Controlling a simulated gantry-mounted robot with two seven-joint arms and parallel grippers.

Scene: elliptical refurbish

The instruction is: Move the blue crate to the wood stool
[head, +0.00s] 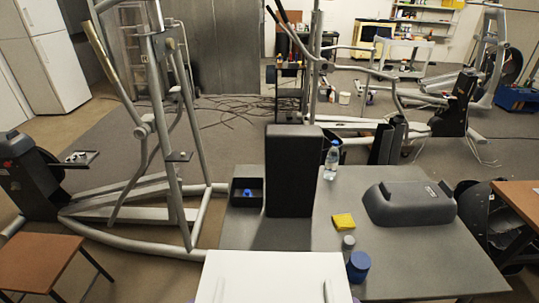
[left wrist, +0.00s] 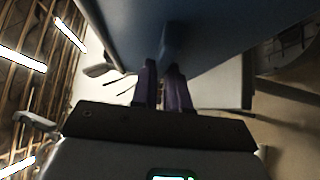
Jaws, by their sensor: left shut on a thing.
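In the left wrist view a large smooth blue surface, the blue crate (left wrist: 215,45), fills the top. The purple fingers of my left gripper (left wrist: 165,72) are shut on a blue part that juts down from it. Most of the crate is outside the picture, and I cannot make it out in the head view. A wood stool (head: 38,262) with a brown top and dark metal legs stands at the lower left of the head view; its visible top is bare. A similar brown wood top (head: 522,200) shows at the right edge. My right gripper is not in view.
A grey table (head: 410,265) holds a tall black panel (head: 292,170), small black box (head: 238,200), bottle (head: 331,160), yellow cloth (head: 344,221), blue cylinder (head: 358,266) and grey cover (head: 410,203). An elliptical frame (head: 175,190) stands behind the left stool. Cables (head: 230,108) lie on the floor.

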